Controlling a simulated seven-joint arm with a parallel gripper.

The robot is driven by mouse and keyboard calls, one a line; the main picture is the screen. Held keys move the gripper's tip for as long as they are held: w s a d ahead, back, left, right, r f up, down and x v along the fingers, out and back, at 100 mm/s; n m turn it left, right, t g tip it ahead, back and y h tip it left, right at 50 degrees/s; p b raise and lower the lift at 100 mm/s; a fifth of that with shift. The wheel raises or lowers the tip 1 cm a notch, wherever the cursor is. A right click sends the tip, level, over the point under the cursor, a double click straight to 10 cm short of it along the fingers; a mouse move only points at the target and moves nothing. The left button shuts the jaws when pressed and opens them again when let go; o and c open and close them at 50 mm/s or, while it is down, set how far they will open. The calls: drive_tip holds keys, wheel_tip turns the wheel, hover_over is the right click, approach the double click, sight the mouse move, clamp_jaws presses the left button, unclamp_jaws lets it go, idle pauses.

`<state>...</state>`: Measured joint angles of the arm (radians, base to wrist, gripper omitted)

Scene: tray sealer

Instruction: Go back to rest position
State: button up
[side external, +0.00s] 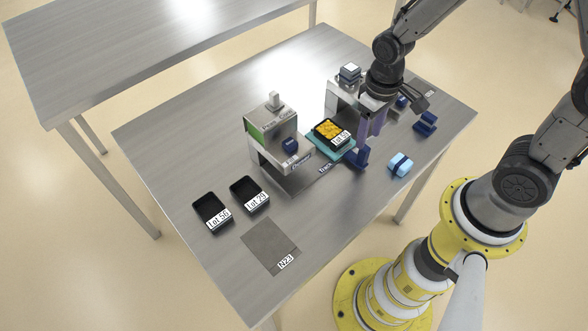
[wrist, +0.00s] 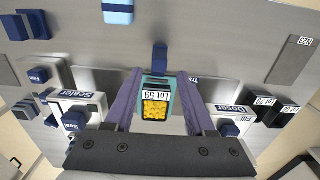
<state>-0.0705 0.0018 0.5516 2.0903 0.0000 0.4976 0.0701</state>
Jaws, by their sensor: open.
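My gripper (side external: 371,128) has purple fingers and is open near the sealer. In the wrist view my open gripper (wrist: 160,73) has one finger on each side of the carrier and tray in the picture. I cannot tell if it touches them. A black tray with yellow food, labelled Lot 59 (side external: 328,129), sits on a teal carrier (side external: 344,153) on the track. The tray (wrist: 157,109) also shows in the wrist view. The carrier's dark blue handle (side external: 362,157) is beside the fingers; it shows in the wrist view (wrist: 160,57).
The doser (side external: 270,133) stands left of the carrier, and the sealer (side external: 340,93) stands behind my gripper, partly hidden. Two empty black trays (side external: 208,208) (side external: 245,190) and a grey mat N23 (side external: 266,243) lie front left. A light blue block (side external: 399,164) lies right.

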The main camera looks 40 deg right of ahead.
drive_tip(key=shift+r, duration=0.15)
wheel_tip(320, 180, up, 16)
drive_tip(key=d+t, duration=0.1)
drive_tip(key=t, duration=0.4)
drive_tip(key=s+d+r, duration=0.1)
drive_tip(key=s+r, duration=0.3)
drive_tip(key=s, duration=0.8)
drive_tip(key=shift+r+t, duration=0.2)
drive_tip(key=shift+t, duration=0.1)
